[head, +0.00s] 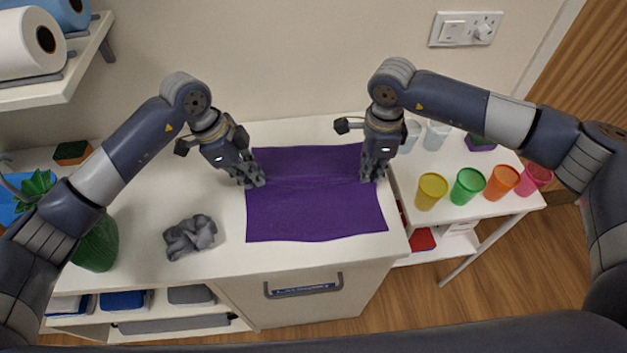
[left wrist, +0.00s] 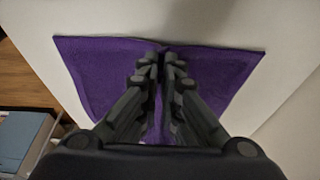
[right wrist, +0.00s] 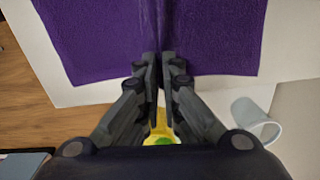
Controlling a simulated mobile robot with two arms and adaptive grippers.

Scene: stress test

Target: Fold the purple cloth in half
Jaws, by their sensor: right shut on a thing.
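The purple cloth (head: 315,217) lies spread on the white countertop, with a raised crease running across it between my two grippers. My right gripper (head: 374,172) is at the cloth's right edge. In the right wrist view its fingers (right wrist: 158,62) are shut on a narrow ridge of the purple cloth (right wrist: 90,45). My left gripper (head: 250,178) is at the cloth's left edge. In the left wrist view its fingertips (left wrist: 162,58) are close together, with a little purple cloth (left wrist: 222,72) between them; whether they grip it is unclear.
A grey crumpled cloth (head: 190,237) lies left of the purple cloth. Yellow (head: 431,191), green (head: 467,186), orange (head: 502,181) and pink (head: 535,177) cups stand on the side table at right. A green vase (head: 97,246) stands at left. The counter's front strip is clear.

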